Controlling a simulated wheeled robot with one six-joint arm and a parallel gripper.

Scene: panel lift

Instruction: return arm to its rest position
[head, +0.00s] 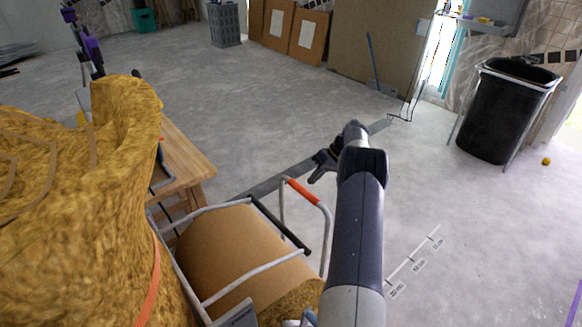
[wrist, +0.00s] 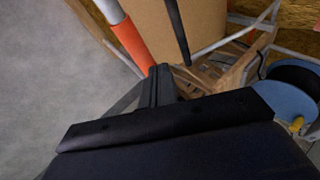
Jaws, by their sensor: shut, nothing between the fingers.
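My gripper (head: 320,168) is dark and held out past the bend of my grey arm, over the concrete floor. In the wrist view its dark fingers (wrist: 158,84) are together with nothing between them. In the head view it appears just above the orange grip (head: 303,191) of a metal tube frame (head: 283,212). The orange grip also shows in the wrist view (wrist: 131,44), just left of the fingers. I cannot tell whether they touch.
A brown rounded drum (head: 235,255) lies within the tube frame. A shaggy golden mass (head: 70,220) fills the left, beside a wooden table (head: 185,165). A black bin (head: 500,110) stands right. Open floor (head: 260,110) lies beyond. A blue reel (wrist: 285,100) shows in the wrist view.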

